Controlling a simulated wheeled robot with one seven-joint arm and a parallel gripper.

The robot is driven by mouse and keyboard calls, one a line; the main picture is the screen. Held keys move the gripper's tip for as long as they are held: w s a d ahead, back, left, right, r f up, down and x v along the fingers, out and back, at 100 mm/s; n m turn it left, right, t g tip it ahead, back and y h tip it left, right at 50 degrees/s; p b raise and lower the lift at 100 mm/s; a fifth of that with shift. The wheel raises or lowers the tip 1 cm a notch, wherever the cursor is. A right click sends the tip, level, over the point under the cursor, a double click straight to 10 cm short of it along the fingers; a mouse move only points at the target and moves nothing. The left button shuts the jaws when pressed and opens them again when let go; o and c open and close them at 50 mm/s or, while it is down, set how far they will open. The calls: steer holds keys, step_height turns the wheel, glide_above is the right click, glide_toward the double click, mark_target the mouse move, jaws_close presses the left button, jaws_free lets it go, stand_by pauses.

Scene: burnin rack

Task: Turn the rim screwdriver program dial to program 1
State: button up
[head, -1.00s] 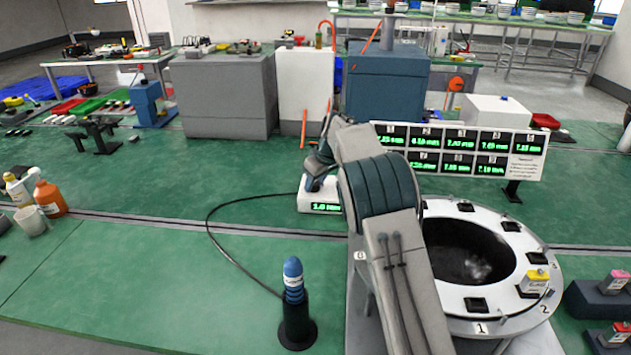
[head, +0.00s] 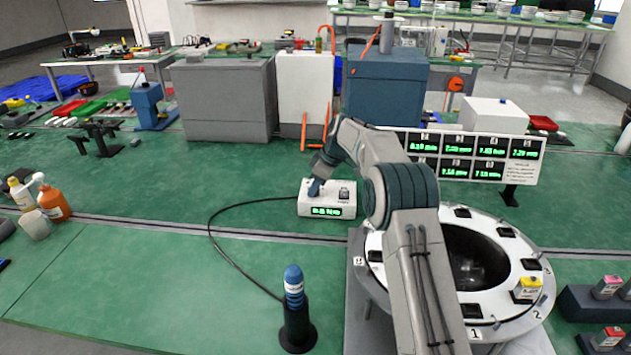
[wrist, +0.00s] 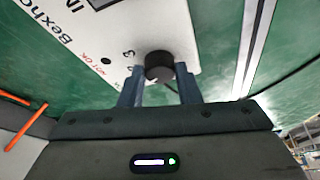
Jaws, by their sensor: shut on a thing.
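The program dial (wrist: 158,67) is a black round knob on a white box with printed digits around it. In the wrist view my gripper (wrist: 157,84) has one finger on each side of the knob and is shut on it. A "3" shows beside it; the dial's pointer cannot be made out. In the head view the white controller box (head: 343,190) stands on the green bench with a green-lit display, and my gripper (head: 316,187) reaches down onto its top left. The blue screwdriver (head: 293,280) stands upright in a black holder (head: 298,333), with a black cable.
A white round rim (head: 508,318) with numbered spots and dark square pads stands at right, a yellow-topped block (head: 529,287) on it. A display board (head: 525,165) with green readouts stands behind. Bottles (head: 52,201) stand at left. The bench's front left is clear.

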steer(key=shift+w+r+n+g+p, duration=0.1)
steer(key=shift+n+g+p, duration=0.5)
steer(key=shift+n+p, duration=0.85)
steer(key=o, duration=1)
steer(key=shift+c, duration=0.2)
steer(key=v, duration=1.3)
steer(key=shift+d+r+p, duration=0.25)
steer(key=shift+p, duration=0.05)
steer(key=shift+r, duration=0.1)
